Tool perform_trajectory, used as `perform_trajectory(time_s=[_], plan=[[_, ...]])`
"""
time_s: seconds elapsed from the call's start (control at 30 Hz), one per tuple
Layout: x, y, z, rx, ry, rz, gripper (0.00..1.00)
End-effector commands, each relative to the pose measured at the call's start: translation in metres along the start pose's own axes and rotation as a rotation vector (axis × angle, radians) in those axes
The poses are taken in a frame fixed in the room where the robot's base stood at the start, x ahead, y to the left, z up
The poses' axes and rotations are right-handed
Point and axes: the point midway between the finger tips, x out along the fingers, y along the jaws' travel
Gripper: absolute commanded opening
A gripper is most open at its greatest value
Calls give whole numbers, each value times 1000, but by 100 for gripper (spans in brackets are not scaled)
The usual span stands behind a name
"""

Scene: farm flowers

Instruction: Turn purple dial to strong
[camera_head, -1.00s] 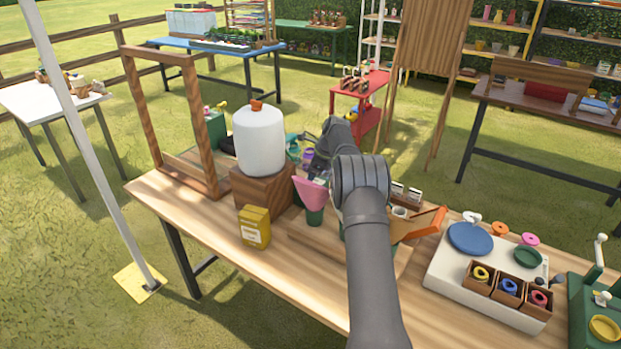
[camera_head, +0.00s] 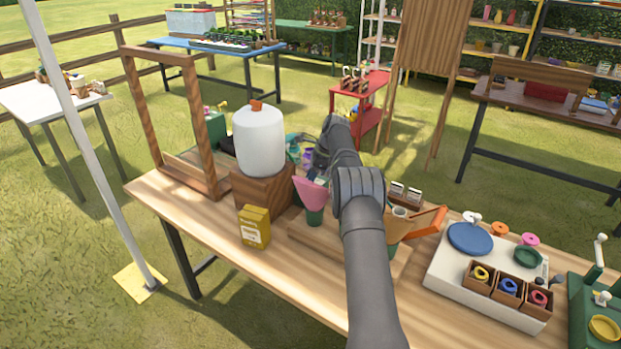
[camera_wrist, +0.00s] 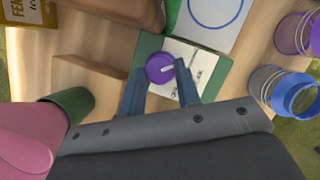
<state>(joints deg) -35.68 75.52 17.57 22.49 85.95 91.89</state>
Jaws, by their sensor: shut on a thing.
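The purple dial (camera_wrist: 157,67) shows in the wrist view on a green base with a white printed plate (camera_wrist: 203,64). A short pale mark on the dial points right and slightly up in that view. The printed words are too small to read. My gripper (camera_wrist: 162,76) has one finger on each side of the dial and is shut on it. In the head view my arm hides the dial and the fingertips.
A pink funnel shape (camera_head: 309,191) over a green cup (camera_head: 315,216) stands close to my gripper. A wooden block (camera_wrist: 88,82) lies left of the dial. A purple-rimmed jar (camera_wrist: 293,33) and a blue-rimmed jar (camera_wrist: 292,95) stand right. A white tank (camera_head: 259,140) stands nearby.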

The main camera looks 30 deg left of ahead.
Motion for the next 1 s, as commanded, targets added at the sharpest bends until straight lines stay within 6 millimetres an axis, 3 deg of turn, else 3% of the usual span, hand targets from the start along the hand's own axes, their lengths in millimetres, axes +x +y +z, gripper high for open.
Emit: perform_trajectory(time_s=[0.23,0.6,0.63,0.73,1.0], plan=[[0,-2,0,-105,-1,39,7],[-1,-1,1,-119,-1,47,7],[-1,-1,1,-119,-1,47,32],[-1,-1,0,-118,-1,47,52],[-1,-1,0,-118,-1,47,52]])
